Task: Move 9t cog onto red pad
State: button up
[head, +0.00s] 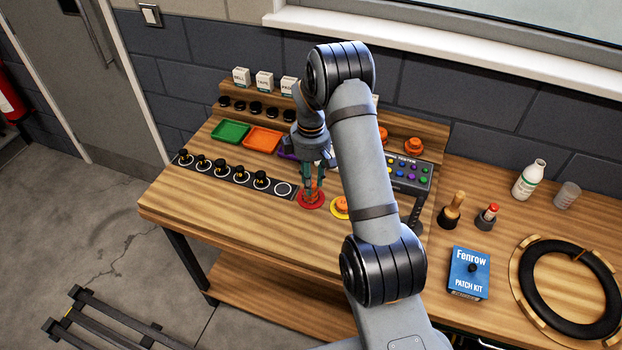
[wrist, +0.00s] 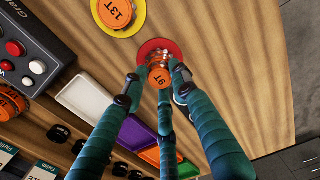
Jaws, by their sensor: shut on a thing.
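The orange 9T cog (wrist: 158,77) is between my fingers in the wrist view, its label facing the camera. My gripper (head: 313,186) is shut on it. The red pad (wrist: 173,46) is a round disc on the bench, directly beyond the cog in the wrist view. In the head view the red pad (head: 311,201) lies under my gripper, with the orange cog (head: 313,194) partly hidden by the fingers. I cannot tell whether the cog touches the pad.
A yellow pad (head: 341,207) with the 13T cog (wrist: 116,12) lies beside the red pad. A row of black-knobbed pieces (head: 220,168) runs to the left. Green (head: 230,132) and orange (head: 263,139) trays stand behind. A button box (head: 408,174) stands to the right. The front bench is clear.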

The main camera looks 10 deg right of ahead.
jog(key=shift+f, duration=0.15)
jog(key=o, duration=0.9)
jog(key=shift+o, duration=0.5)
notch_tip(320, 180, up, 12)
jog(key=b, duration=0.1)
jog(key=shift+r+b, duration=0.2)
jog(key=shift+b, duration=0.2)
jog(key=shift+f, duration=0.1)
notch_tip(320, 180, down, 13)
jog(key=shift+r+p, duration=0.1)
jog(key=shift+p, duration=0.55)
jog(key=shift+r, duration=2.05)
